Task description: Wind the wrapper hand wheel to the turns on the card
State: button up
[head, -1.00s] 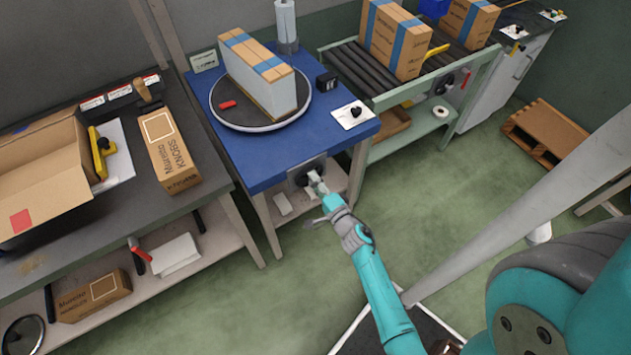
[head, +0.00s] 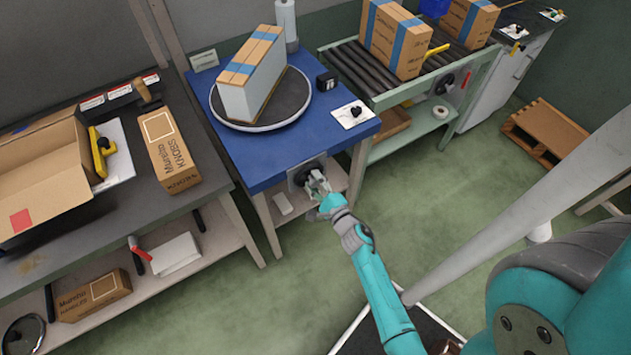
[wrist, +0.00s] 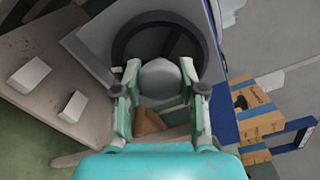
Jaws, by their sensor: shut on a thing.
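The dark wrapper hand wheel (head: 299,178) is on the front of the blue wrapper table (head: 240,163). In the wrist view its dark rim (wrist: 123,45) rings a rounded grey knob (wrist: 162,80). My gripper (head: 318,184) is at the wheel, and in the wrist view its two fingers (wrist: 160,75) are closed on either side of the knob. On the table, the round turntable (head: 288,112) carries a tall carton (head: 248,72) with blue bands, standing askew to the table. A small card (head: 204,60) stands at the table's back left; its writing is too small to read.
A white plate with a black knob (head: 352,114) and a small black device (head: 327,82) sit on the blue table. A roller conveyor (head: 350,68) with banded cartons is to the right. A grey bench (head: 210,177) stands left.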

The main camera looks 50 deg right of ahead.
jog(key=shift+w+r, duration=0.2)
jog(key=shift+r, duration=0.05)
jog(key=o, duration=1.2)
jog(key=shift+c, duration=0.2)
jog(key=shift+f, duration=0.15)
jog(key=shift+s+a+f, duration=0.1)
jog(key=shift+s+a, duration=0.05)
jog(key=shift+s, duration=0.3)
jog(key=v, duration=1.1)
